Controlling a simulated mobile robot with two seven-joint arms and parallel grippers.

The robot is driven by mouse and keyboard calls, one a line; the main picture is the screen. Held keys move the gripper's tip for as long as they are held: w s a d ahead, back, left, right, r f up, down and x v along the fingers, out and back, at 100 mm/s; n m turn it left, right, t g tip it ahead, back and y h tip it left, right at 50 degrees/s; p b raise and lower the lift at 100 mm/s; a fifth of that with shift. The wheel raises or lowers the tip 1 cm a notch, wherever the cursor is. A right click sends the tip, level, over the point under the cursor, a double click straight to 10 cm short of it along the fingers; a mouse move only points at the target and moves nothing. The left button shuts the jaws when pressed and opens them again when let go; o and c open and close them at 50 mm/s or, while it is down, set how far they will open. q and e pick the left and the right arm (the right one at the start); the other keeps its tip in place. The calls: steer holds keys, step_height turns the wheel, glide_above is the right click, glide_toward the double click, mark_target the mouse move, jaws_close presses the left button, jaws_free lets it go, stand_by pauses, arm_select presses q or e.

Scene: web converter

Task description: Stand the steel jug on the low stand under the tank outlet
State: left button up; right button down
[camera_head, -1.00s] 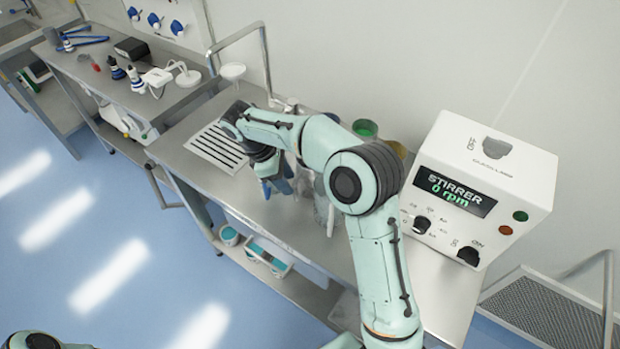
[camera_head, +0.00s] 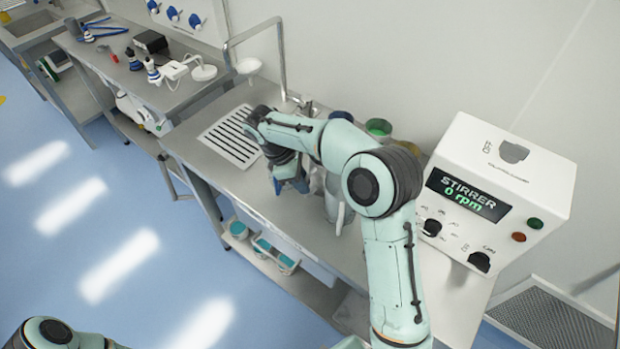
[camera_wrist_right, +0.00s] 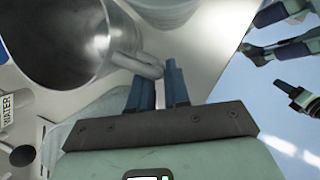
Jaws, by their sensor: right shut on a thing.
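The steel jug (camera_wrist_right: 62,42) fills the upper left of the right wrist view, with its open mouth and shiny inside showing. My right gripper (camera_wrist_right: 158,78) is shut on its handle (camera_wrist_right: 136,65). In the head view my right gripper (camera_head: 290,185) hangs over the bench, and my arm hides part of what is behind it. I cannot pick out the low stand or tank outlet with certainty. Blue and mint parts (camera_wrist_right: 285,45) at the right edge of the wrist view may be my left gripper; its jaws are unclear.
A slotted plate (camera_head: 231,137) lies on the bench (camera_head: 205,165). The stirrer box (camera_head: 500,185) is at the right, and a green-topped container (camera_head: 378,127) is near the wall.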

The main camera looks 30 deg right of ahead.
arm_select(q)
steer(key=shift+w+r+p, duration=0.55)
steer(key=shift+w+r, duration=0.25)
steer(key=shift+w, duration=0.15)
arm_select(e)
step_height(320, 180, up, 20)
arm_select(q)
steer(key=shift+a, duration=0.1)
arm_select(e)
steer(key=shift+a, duration=0.1)
